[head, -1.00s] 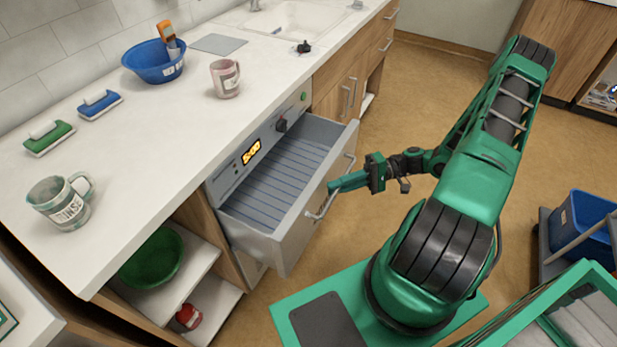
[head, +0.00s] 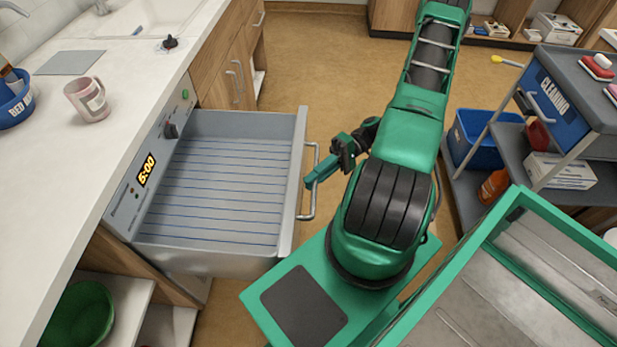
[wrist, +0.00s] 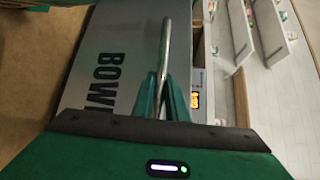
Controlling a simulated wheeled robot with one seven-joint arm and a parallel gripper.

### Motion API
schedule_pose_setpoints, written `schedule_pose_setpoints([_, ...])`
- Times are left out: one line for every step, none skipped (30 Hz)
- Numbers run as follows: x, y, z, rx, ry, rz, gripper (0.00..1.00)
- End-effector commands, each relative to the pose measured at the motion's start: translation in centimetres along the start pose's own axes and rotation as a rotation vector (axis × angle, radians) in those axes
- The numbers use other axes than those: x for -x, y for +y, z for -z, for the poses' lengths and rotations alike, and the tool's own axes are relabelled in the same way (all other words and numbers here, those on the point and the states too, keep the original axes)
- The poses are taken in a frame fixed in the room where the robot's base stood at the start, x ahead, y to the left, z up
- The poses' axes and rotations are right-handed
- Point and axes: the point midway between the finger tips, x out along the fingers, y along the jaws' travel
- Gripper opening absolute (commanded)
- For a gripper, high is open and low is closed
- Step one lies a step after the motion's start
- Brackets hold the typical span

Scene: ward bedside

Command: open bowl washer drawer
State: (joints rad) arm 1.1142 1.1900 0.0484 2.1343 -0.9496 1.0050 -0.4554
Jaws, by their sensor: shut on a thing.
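The bowl washer drawer (head: 220,190) is pulled far out from the counter front in the head view. Its inside is grey with blue-lined slats and looks empty. A metal bar handle (head: 312,190) runs along its front. My gripper (head: 312,182) is shut on this handle. In the wrist view my green fingers (wrist: 168,98) close around the handle bar (wrist: 165,50), and the drawer front (wrist: 115,60) shows part of its dark lettering. The washer's panel (head: 150,165) has a lit orange 5:00 display and a dark knob.
A pink mug (head: 88,98) and a blue bowl (head: 14,105) stand on the counter (head: 60,170). A green bowl (head: 80,318) sits on a shelf below. A grey cleaning cart (head: 570,90) stands at the right. Floor is clear beyond the drawer.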

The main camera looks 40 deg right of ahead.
Motion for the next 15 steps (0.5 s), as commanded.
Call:
schedule_pose_setpoints([0.2, 0.14, 0.36, 0.005, 0.008, -0.009, 0.0])
schedule_pose_setpoints([0.17, 0.13, 0.39, 0.005, 0.008, -0.01, 0.0])
schedule_pose_setpoints([0.14, 0.13, 0.42, 0.006, 0.008, -0.01, 0.0])
schedule_pose_setpoints([0.12, 0.12, 0.44, 0.006, 0.007, -0.01, 0.0])
schedule_pose_setpoints([0.1, 0.12, 0.46, 0.007, 0.007, -0.011, 0.0])
schedule_pose_setpoints([0.08, 0.11, 0.49, 0.007, 0.007, -0.011, 0.0])
schedule_pose_setpoints([0.07, 0.11, 0.5, 0.007, 0.007, -0.011, 0.17])
schedule_pose_setpoints([0.05, 0.09, 0.49, 0.007, 0.006, -0.011, 0.2])
schedule_pose_setpoints([0.01, 0.07, 0.46, 0.007, 0.005, -0.01, 0.2])
schedule_pose_setpoints([-0.01, 0.06, 0.44, 0.007, 0.004, -0.009, 0.2])
schedule_pose_setpoints([-0.04, 0.04, 0.43, 0.007, 0.004, -0.009, 0.2])
schedule_pose_setpoints([-0.06, 0.03, 0.4, 0.007, 0.003, -0.008, 0.2])
schedule_pose_setpoints([-0.08, 0.02, 0.39, 0.006, 0.002, -0.008, 0.2])
schedule_pose_setpoints([-0.09, 0.01, 0.38, 0.006, 0.002, -0.008, 0.2])
schedule_pose_setpoints([-0.1, 0.0, 0.36, 0.006, 0.002, -0.007, 0.2])
